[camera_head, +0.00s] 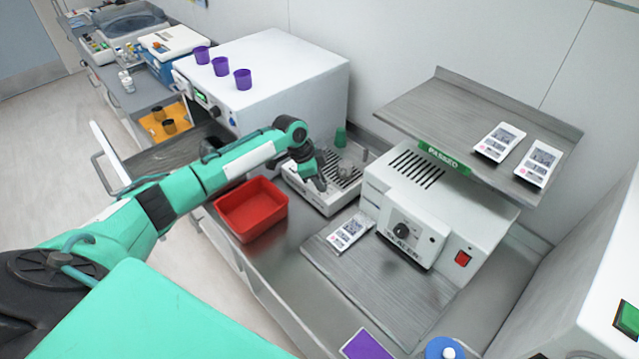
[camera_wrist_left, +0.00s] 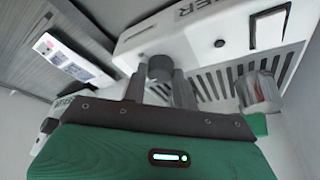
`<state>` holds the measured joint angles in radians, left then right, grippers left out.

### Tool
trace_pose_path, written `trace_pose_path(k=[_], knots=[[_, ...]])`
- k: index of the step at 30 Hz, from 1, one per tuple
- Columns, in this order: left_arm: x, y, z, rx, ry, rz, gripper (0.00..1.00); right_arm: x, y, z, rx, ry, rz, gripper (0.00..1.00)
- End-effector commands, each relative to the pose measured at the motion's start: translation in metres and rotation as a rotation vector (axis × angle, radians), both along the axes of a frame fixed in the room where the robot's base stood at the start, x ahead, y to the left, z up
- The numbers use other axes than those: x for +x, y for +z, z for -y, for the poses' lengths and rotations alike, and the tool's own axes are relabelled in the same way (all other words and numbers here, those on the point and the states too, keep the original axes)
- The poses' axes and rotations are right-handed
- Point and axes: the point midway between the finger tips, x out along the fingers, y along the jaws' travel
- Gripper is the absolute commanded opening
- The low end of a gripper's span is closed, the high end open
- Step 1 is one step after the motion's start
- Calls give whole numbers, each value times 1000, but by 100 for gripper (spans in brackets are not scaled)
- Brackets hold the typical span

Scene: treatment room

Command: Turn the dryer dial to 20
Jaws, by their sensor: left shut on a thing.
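The dryer is a low white unit with a slotted top (camera_head: 322,199), on the counter beyond the red bin in the head view. Its dark round dial (camera_wrist_left: 160,68) shows in the wrist view, near lettering that ends in "ER". My left gripper (camera_head: 316,181) is at the dryer's front in the head view, where it hides the dial. In the wrist view my left gripper (camera_wrist_left: 160,86) has its fingers on either side of the dial, shut on it. The dial's pointer and scale cannot be read. My right gripper is not in view.
A red bin (camera_head: 251,210) sits just left of the dryer. A sealer (camera_head: 410,240) with its own dial stands to the right, under a grey shelf (camera_head: 462,107).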

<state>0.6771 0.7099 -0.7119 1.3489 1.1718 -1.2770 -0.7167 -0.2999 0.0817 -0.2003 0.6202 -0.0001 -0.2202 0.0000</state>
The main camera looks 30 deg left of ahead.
Motion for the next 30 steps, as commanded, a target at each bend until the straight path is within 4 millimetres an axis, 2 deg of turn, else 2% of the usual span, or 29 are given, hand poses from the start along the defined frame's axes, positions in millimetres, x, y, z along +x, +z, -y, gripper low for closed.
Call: trace_pose_path(k=[3, 12, 30], knots=[[2, -2, 0, -1, -83, 4, 5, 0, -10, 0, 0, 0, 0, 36], [2, 0, 0, -1, -224, 3, 5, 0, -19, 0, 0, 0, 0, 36], [2, 1, 0, 0, -269, 2, 5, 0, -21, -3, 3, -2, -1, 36]])
